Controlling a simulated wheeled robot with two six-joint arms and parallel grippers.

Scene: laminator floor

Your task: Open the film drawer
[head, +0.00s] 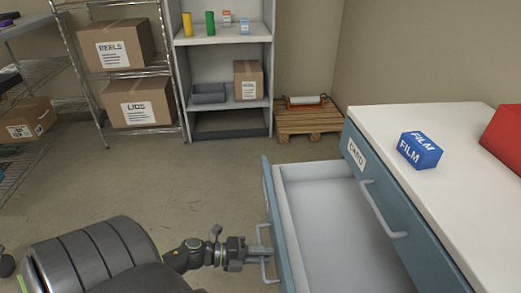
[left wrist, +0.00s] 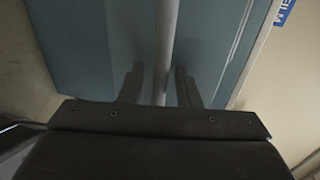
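A drawer (head: 331,222) with a blue-grey front and pale inside stands pulled out from the cabinet, below the drawer labelled CARD (head: 356,153). It looks empty where I can see in. Its front faces away from the head camera, so no label of its own shows. My left gripper (head: 261,252) is at the bar handle (head: 268,265) of this open drawer. In the left wrist view its two fingers (left wrist: 160,85) stand apart on either side of the grey bar (left wrist: 167,35), with a gap on the left side. My right gripper is not in view.
A blue FILM box (head: 420,150) and a red object (head: 504,138) are on the white counter (head: 385,118). A shelf unit (head: 223,40), a wooden pallet (head: 308,122) and racks with cartons (head: 140,101) line the back and left. The floor between is clear.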

